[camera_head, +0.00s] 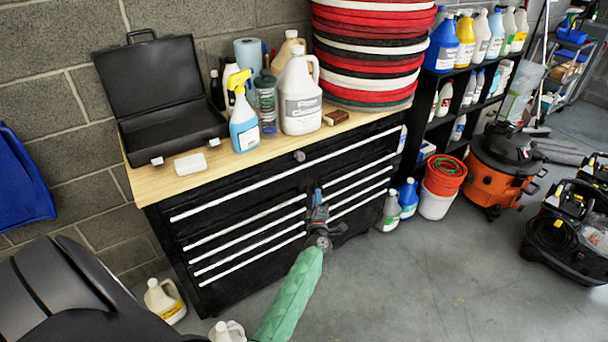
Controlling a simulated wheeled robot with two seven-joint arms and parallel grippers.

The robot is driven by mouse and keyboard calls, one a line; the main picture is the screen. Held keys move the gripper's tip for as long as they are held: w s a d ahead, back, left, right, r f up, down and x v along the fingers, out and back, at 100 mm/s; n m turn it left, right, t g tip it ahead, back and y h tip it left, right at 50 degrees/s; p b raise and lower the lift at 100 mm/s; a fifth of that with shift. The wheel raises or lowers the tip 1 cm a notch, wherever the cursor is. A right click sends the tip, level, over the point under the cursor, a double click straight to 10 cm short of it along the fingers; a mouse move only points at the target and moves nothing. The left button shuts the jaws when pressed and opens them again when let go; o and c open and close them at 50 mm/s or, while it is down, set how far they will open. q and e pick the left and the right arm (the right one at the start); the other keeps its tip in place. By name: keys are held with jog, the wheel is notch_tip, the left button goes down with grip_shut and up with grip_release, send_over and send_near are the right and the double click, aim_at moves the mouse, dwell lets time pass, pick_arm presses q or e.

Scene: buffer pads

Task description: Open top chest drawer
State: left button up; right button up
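The black chest (240,200) stands against the wall with a wooden top. Its top drawer spans the full width and looks shut, with a long white handle (250,187) along it and a round lock (299,156) above. Shorter drawers with white handles sit below in left and right columns. My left gripper (318,193) is in front of the chest's middle, just below the top drawer's handle in the picture. Its fingers are small and dark, so I cannot tell whether they are open or touching the chest. My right gripper is out of view.
An open black case (160,90), bottles and a stack of round pads (370,50) stand on the wooden top. Jugs stand on the floor beside the chest. An orange vacuum (500,165) is at right.

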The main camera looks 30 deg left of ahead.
aim_at(303, 168)
pick_arm(q)
jog(key=w+a+r+n+y, duration=0.1)
jog(key=a, duration=0.1)
jog(key=w+a+r+n+g+y+p, duration=0.1)
jog(key=w+a+r, duration=0.1)
jog(key=a, duration=0.1)
jog(key=w+a+r+n+g+y+p, duration=0.1)
jog(key=a+n, duration=0.1)
jog(key=a, duration=0.1)
jog(key=shift+w+a+r, duration=0.25)
jog(key=shift+w+r, duration=0.1)
jog(key=shift+w, duration=0.05)
jog(key=shift+w+a, duration=0.4)
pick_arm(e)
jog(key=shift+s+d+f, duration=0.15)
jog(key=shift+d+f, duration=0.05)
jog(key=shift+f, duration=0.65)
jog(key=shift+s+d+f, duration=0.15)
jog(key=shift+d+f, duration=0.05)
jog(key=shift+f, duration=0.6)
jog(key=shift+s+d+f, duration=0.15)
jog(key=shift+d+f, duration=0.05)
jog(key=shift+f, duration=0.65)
pick_arm(q)
grip_shut()
